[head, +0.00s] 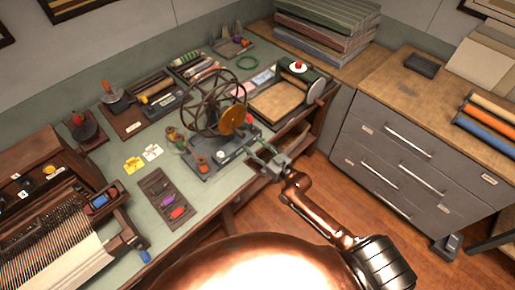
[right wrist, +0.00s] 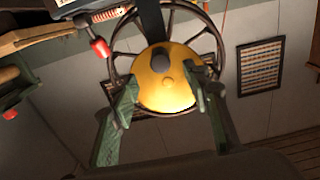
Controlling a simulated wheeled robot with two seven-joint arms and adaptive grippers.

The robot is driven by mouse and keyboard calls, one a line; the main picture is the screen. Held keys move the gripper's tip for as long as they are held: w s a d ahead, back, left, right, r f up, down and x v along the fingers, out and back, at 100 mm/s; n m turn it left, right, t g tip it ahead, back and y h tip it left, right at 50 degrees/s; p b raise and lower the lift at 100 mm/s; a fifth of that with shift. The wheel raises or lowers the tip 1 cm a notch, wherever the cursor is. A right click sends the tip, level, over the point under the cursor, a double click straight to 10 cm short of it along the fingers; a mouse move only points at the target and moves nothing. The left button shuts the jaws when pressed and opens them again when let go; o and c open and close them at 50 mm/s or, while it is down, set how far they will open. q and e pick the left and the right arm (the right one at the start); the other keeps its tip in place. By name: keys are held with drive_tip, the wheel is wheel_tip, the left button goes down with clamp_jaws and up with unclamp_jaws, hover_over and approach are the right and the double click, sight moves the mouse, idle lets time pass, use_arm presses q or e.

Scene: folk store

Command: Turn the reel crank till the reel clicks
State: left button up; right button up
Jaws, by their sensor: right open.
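The reel (head: 205,108) is a dark spoked wheel on a grey base on the green bench. A yellow disc (head: 232,121) sits on its near right side. In the right wrist view the yellow disc (right wrist: 158,88) fills the space between my fingers, with the dark spoked rim (right wrist: 121,42) behind it. A dark rounded knob (right wrist: 188,60) shows in front of the disc; I cannot tell whether it is the crank grip. My right gripper (head: 262,152) is open just right of the reel; its two green fingers (right wrist: 165,98) are apart with nothing clamped. My left gripper is not in view.
A loom-like frame (head: 62,262) stands at the left, and a small tray of colored pieces (head: 166,197) lies before the reel. A box with a tan top (head: 278,103) stands right of it. Grey drawers (head: 400,150) stand right, with open floor (head: 330,200) between.

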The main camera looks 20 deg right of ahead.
sight(244, 136)
drive_tip(key=b+x, duration=0.3)
drive_tip(key=x, duration=0.6)
drive_tip(key=shift+f, duration=0.15)
drive_tip(key=shift+s, duration=0.15)
drive_tip(key=c, duration=0.9)
drive_tip(key=shift+c, duration=0.2)
